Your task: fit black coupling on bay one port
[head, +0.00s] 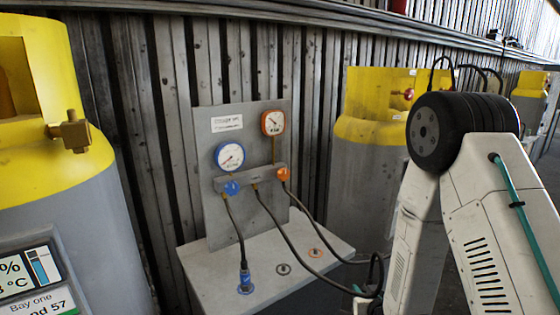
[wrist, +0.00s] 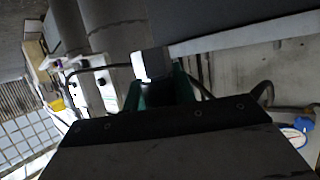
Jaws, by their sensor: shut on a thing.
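My gripper (wrist: 164,86) shows in the wrist view with its green fingers closed around a dark piece, which I take to be the black coupling (wrist: 165,95). A pale block shows just beyond the fingertips; I cannot tell what it is. In the head view my arm hides the gripper and the coupling. The bay one cylinder (head: 75,215) stands at the left, grey with a yellow top. Its brass port (head: 70,132) sticks out to the right and carries no coupling. A black hose (head: 320,277) runs from the gauge panel's middle outlet towards my arm.
The gauge panel (head: 205,180) stands on a pale shelf (head: 205,285). A blue coupling (head: 245,280) stands on the shelf; a dark ring (head: 283,269) and an orange ring (head: 316,253) are empty. Another yellow-topped cylinder (head: 365,180) stands behind my arm. Hoses hang in front of the panel.

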